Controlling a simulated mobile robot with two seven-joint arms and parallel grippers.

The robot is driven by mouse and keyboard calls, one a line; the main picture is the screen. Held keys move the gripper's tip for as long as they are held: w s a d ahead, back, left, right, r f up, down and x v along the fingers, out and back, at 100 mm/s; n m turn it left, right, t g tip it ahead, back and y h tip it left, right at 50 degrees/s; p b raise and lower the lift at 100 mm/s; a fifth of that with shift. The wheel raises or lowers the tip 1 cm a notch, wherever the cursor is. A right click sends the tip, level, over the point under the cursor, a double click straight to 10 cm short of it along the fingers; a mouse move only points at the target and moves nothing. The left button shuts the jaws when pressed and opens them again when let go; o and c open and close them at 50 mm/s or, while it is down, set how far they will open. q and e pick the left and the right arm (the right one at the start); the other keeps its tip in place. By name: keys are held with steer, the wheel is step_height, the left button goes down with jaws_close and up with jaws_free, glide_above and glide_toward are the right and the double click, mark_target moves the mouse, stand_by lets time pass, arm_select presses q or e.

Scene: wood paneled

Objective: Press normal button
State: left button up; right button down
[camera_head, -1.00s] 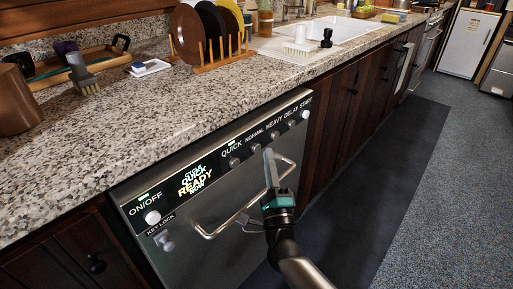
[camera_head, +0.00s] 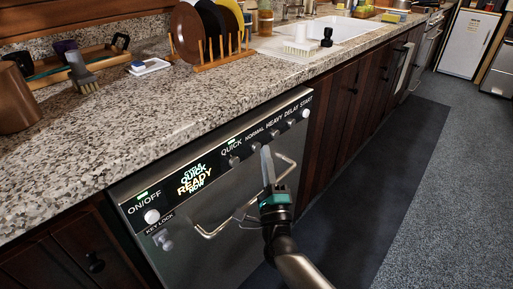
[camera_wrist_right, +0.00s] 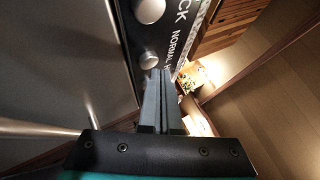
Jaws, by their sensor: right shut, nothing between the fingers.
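The dishwasher's control panel (camera_head: 215,165) has a row of round silver buttons under the labels QUICK, NORMAL, HEAVY, DELAY and START. The normal button (camera_head: 255,148) sits under its label; it also shows in the right wrist view (camera_wrist_right: 148,60), close to the fingertips. My right gripper (camera_head: 266,149) is shut and empty, its fingers pointing up at the panel just right of the normal button. In the right wrist view the fingertips (camera_wrist_right: 160,73) overlap the button's lower edge; whether they touch it I cannot tell. My left gripper is not in view.
The dishwasher's bar handle (camera_head: 208,234) runs below the buttons, behind my right gripper. The granite counter (camera_head: 130,115) overhangs the panel and holds a dish rack (camera_head: 222,62) with plates. The floor mat (camera_head: 385,165) to the right is clear.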

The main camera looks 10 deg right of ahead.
steer(key=shift+w+a+b, duration=0.3)
steer(key=shift+w, duration=0.05)
stand_by(0.8)
steer(key=shift+s+d+p, duration=0.4)
steer(key=shift+s+d, duration=0.15)
steer(key=shift+s, duration=0.2)
steer(key=s+d+p, duration=0.1)
steer(key=s+d, duration=0.1)
steer(key=s+d+p, duration=0.1)
steer(key=s, duration=0.1)
steer(key=shift+s+d, duration=0.35)
stand_by(0.8)
